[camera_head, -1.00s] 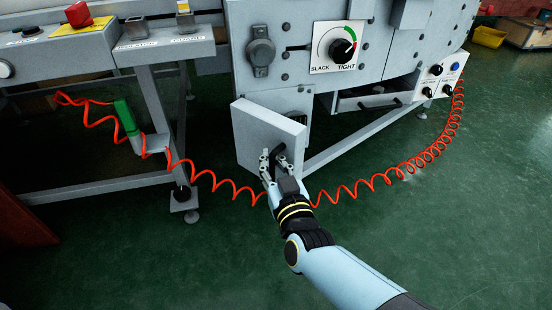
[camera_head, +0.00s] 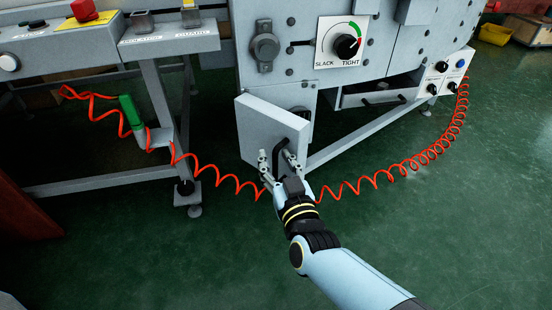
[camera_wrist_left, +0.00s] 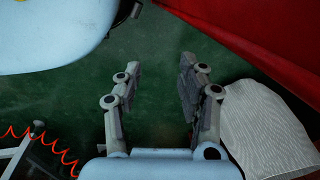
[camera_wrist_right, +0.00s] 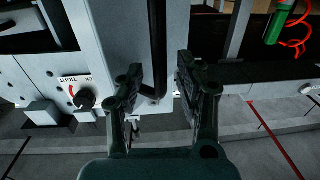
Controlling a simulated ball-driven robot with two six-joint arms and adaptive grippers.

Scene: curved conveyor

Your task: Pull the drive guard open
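The drive guard (camera_head: 268,122) is a light grey panel low on the machine's front, standing out at an angle from the machine face. A dark recess shows beside its right edge. Its black bar handle (camera_wrist_right: 157,45) runs between the fingers of my right gripper (camera_wrist_right: 158,85) in the right wrist view. The fingers are apart, one on each side of the handle, with gaps showing. In the head view my right gripper (camera_head: 276,158) is at the guard's lower right part. My left gripper (camera_wrist_left: 157,80) is open and empty above the green floor, outside the head view.
A coiled orange cable (camera_head: 228,182) runs behind my right gripper and across the floor to a control box (camera_head: 443,75). A slack/tight dial (camera_head: 342,42) sits above the guard. A leg foot (camera_head: 187,198) stands to the left. The green floor (camera_head: 430,220) at right is clear.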

